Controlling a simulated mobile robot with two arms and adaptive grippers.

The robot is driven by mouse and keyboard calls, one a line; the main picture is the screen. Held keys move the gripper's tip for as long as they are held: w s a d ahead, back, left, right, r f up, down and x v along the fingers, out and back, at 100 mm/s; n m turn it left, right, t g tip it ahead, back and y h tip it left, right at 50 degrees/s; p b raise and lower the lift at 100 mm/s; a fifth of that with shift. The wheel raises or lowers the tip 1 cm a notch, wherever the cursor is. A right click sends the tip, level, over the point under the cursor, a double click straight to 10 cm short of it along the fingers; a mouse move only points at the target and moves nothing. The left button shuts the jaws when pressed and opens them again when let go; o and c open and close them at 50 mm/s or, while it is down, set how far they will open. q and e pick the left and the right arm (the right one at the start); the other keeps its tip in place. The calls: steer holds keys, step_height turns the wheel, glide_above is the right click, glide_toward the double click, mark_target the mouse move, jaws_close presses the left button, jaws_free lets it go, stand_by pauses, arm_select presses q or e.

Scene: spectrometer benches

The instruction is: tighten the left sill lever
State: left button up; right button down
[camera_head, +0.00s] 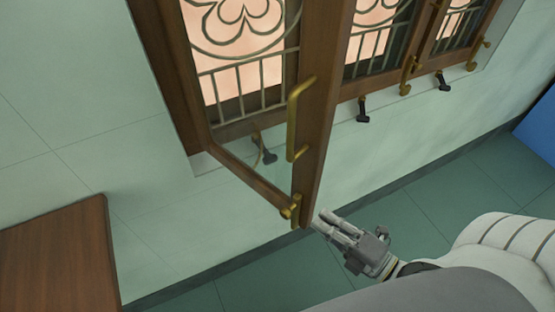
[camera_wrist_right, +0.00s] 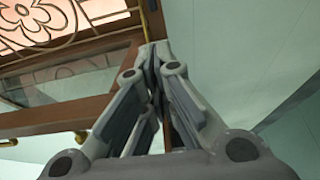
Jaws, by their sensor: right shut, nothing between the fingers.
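The left sill lever (camera_head: 265,148) is a small dark lever on the window sill, seen in the head view through the pane of the open casement. A thin brass piece hangs beside it. The open wooden casement (camera_head: 318,100) swings out into the room, with a long brass handle (camera_head: 294,115) and a brass fitting (camera_head: 292,209) at its lower corner. My right gripper (camera_head: 323,220) is shut and empty, just right of that lower corner and away from the lever. In the wrist view my right gripper (camera_wrist_right: 153,52) points toward the wooden frame; whether it touches is unclear. My left gripper is out of view.
Two other dark sill levers (camera_head: 362,109) and (camera_head: 443,82) are further right along the sill. Brass fittings (camera_head: 406,78) hang by the other casements. A wooden tabletop (camera_head: 55,255) is at lower left and a blue panel (camera_head: 541,125) at far right. The green floor (camera_head: 420,210) is clear.

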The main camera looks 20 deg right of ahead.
arm_select(q)
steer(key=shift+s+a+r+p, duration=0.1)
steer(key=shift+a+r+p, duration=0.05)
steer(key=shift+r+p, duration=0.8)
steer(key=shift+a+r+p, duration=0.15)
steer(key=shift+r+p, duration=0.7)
steer(key=shift+p, duration=0.05)
arm_select(e)
steer(key=x, duration=2)
steer(key=shift+s+a+r, duration=0.2)
steer(key=shift+a+r, duration=0.05)
steer(key=shift+r, duration=0.15)
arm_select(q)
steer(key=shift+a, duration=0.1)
arm_select(e)
steer(key=shift+d+y, duration=0.15)
steer(key=shift+y, duration=0.15)
